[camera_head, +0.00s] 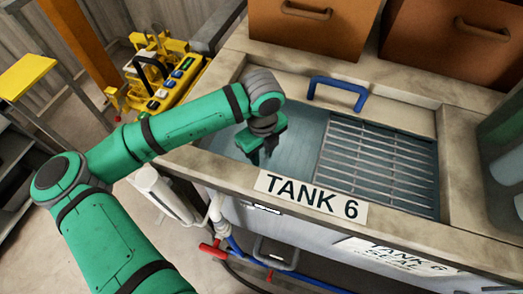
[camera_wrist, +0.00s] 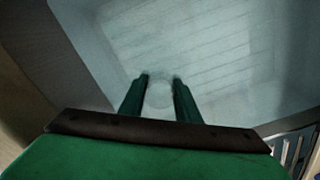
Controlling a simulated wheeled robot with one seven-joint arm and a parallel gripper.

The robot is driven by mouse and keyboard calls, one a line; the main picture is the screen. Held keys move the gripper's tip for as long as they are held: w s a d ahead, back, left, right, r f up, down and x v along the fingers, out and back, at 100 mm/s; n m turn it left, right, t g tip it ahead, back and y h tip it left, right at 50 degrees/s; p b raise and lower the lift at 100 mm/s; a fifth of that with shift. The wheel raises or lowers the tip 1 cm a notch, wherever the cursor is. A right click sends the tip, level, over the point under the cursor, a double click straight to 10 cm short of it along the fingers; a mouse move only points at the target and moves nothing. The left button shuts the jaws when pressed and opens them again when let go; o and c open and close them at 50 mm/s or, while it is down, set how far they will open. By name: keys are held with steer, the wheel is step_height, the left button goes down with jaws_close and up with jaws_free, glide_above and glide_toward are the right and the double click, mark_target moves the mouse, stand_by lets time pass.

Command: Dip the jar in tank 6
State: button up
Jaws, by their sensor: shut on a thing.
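Tank 6 (camera_head: 300,120) is a grey basin with a "TANK 6" label (camera_head: 310,195) on its front rim. Its left part is open and holds bluish liquid, and a slatted rack (camera_head: 380,160) covers its right part. My gripper (camera_head: 262,155) points down inside the open left part. In the wrist view my gripper (camera_wrist: 160,82) is shut on the jar (camera_wrist: 159,95), a pale, clear round shape between the two fingers. The tank's bottom shows faint lines beyond it. The jar is hidden by the gripper in the head view, and I cannot tell how deep it sits.
A blue handle (camera_head: 338,92) stands on the tank's back rim. Brown drawers (camera_head: 315,25) rise behind it. A yellow control panel (camera_head: 172,85) is at the left. Red and blue pipes (camera_head: 215,249) run below the front wall. The slatted rack lies right of my gripper.

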steer(key=shift+f, duration=2.6)
steer(key=shift+r, duration=9.2)
steer(key=shift+r, duration=0.1)
